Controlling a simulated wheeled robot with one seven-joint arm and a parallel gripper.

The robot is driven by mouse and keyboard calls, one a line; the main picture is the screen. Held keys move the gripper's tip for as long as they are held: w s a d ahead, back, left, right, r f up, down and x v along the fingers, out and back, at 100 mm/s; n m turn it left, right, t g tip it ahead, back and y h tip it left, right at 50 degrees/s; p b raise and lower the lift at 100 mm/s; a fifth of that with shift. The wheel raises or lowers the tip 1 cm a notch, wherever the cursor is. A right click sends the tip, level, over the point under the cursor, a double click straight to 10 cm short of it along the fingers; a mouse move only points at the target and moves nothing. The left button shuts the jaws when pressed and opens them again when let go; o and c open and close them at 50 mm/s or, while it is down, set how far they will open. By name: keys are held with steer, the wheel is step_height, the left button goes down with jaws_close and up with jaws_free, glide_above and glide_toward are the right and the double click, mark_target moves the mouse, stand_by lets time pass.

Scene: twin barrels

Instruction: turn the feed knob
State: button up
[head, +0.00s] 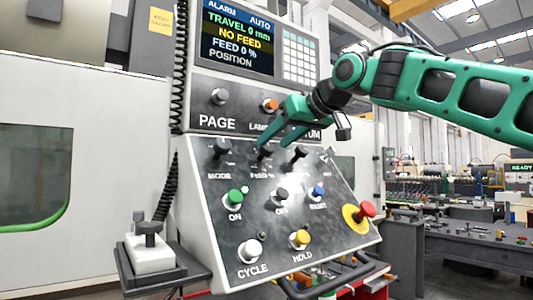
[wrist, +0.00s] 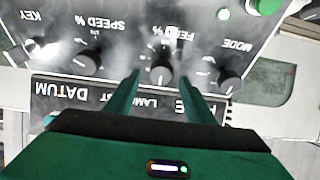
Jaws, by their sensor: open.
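The feed knob (head: 262,153) is a small black knob on the sloped control panel, in the row under the display box, between the mode knob (head: 221,148) and the speed knob (head: 299,153). In the wrist view, where the labels are upside down, the feed knob (wrist: 163,75) shows between my two green fingertips, with a gap on each side. My gripper (head: 274,144) is open and reaches down to the panel from the upper right. Its fingers (wrist: 160,75) straddle the knob in the picture; how deep they reach around it is unclear.
The display (head: 238,38) reads "NO FEED" and "FEED 0 %". Below the knob row are a green ON button (head: 236,197), several other buttons and a red emergency stop (head: 366,209).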

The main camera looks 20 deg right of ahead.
mark_target(270, 146)
steer(key=shift+x, duration=2.6)
steer(key=shift+c, duration=0.5)
steer(key=c, duration=0.9)
steer(key=shift+d, duration=0.15)
